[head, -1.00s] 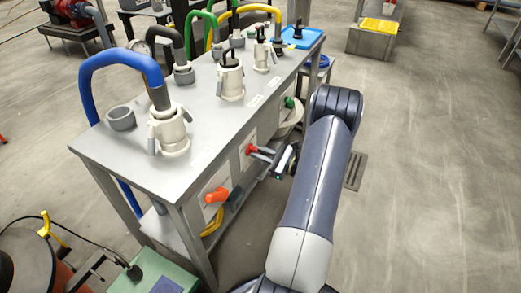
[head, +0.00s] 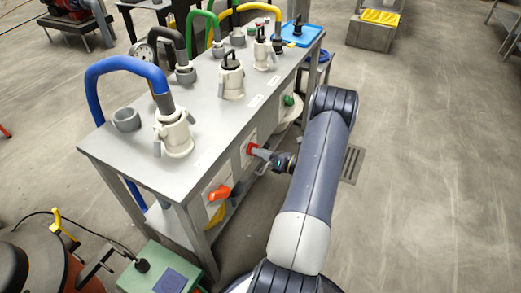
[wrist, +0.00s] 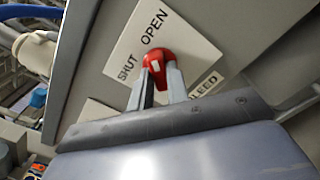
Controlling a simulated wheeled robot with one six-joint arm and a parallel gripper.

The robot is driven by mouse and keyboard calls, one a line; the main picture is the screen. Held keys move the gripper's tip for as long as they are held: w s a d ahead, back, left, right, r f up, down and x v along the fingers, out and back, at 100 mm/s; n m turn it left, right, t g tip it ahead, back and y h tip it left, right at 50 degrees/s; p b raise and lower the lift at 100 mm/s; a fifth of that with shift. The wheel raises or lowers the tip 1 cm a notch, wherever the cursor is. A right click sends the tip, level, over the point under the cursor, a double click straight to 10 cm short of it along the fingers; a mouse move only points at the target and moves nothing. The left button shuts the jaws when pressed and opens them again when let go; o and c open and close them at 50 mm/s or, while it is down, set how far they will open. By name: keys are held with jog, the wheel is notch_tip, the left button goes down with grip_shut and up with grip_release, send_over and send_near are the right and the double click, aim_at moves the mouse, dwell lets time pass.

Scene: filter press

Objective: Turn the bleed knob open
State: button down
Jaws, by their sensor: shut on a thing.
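The red bleed knob (wrist: 155,60) sits on a white plate (wrist: 185,42) marked SHUT, OPEN and BLEED. A white mark shows on the knob's face, near the gap between SHUT and OPEN; its exact setting is hard to tell. My gripper (wrist: 158,76) is shut on the knob, one grey finger on each side. In the head view the red knob (head: 252,149) is on the bench's side panel, and my gripper (head: 264,154) reaches it from the right. Part of the knob is hidden by the fingers.
An orange handle (head: 219,193) sticks out nearer on the same panel, and a green knob (head: 288,100) farther along. The bench top (head: 205,145) bears several white fittings and coloured hoses. The floor (head: 430,180) to the right is clear.

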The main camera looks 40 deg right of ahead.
jog(key=shift+m, duration=0.9)
jog(key=c, duration=1.4)
grip_release()
jog(key=shift+o, duration=0.2)
jog(key=shift+s+d+p, duration=0.1)
jog(key=shift+p, duration=0.2)
jog(key=v, duration=1)
jog(key=shift+s+p, duration=0.3)
jog(key=shift+p, duration=0.05)
jog(key=shift+w, duration=0.15)
